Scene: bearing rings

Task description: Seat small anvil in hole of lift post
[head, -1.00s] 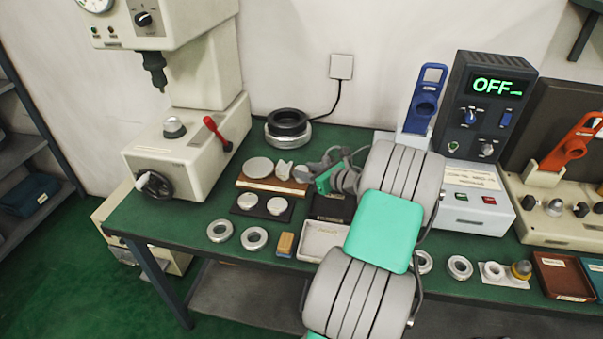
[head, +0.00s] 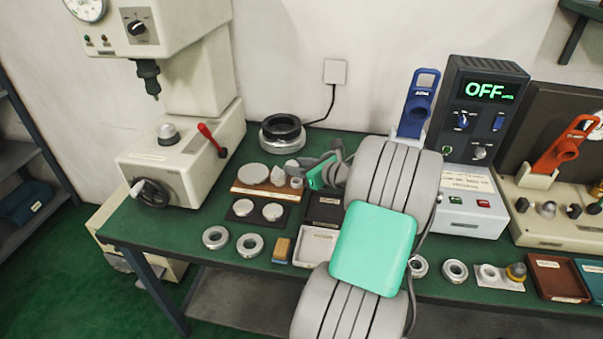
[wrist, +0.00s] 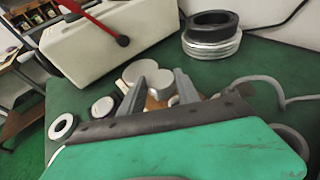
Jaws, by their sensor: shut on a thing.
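My gripper (wrist: 160,88) is at the wooden board (head: 262,192) on the bench. Its two grey fingers show in the wrist view on either side of a pale round metal piece, which I take to be the small anvil (wrist: 163,91). The fingers are shut on it, and it is low over or on the board; I cannot tell which. In the head view the held piece is hard to make out among its neighbours. The lift post (head: 167,134) stands upright on the press base at the left, apart from my gripper; its hole cannot be made out.
A larger disc (head: 253,173) sits on the board. A black tray (head: 258,217) with two discs lies in front. The red-handled lever (head: 212,139) and the press (head: 184,165) stand left. A stack of dark and metal rings (head: 282,133) is behind. Loose rings (head: 215,237) lie near the front edge.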

